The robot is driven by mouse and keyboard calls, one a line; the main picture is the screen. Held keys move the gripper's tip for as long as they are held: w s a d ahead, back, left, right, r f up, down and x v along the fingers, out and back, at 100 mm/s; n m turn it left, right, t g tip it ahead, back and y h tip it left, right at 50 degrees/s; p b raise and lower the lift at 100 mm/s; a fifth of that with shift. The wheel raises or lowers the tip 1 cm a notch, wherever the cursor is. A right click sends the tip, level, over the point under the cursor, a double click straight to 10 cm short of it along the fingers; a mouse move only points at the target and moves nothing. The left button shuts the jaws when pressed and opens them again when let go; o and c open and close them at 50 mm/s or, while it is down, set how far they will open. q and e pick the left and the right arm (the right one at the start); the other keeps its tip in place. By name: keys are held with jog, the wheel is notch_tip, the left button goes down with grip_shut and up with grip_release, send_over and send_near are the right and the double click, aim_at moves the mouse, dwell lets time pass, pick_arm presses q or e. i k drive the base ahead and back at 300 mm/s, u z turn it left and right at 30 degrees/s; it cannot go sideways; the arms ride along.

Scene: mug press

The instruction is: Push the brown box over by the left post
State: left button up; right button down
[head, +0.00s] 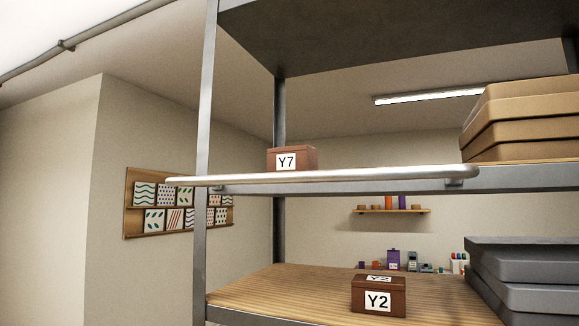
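Two reddish-brown boxes stand on the metal rack. One box, labelled Y7 (303,155), is on the upper shelf behind a silver rail, a little right of the left front post (206,110). The rail hides its lower edge. The other box, labelled Y2 (393,287), stands on the lower wooden shelf (262,287), near its front edge and well right of that post. The left rear post (279,120) rises behind the Y7 box. Neither of my grippers shows in the head view.
The silver rail (330,175) runs along the upper shelf's front. Stacked tan trays (525,115) fill the upper right, and stacked grey trays (525,270) the lower right. The lower shelf left of the Y2 box is clear. A wall board with patterned cards (137,190) hangs behind.

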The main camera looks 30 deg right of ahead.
aim_at(299, 157)
jog(key=u, duration=1.9)
jog(key=i, duration=1.85)
jog(key=z, duration=3.7)
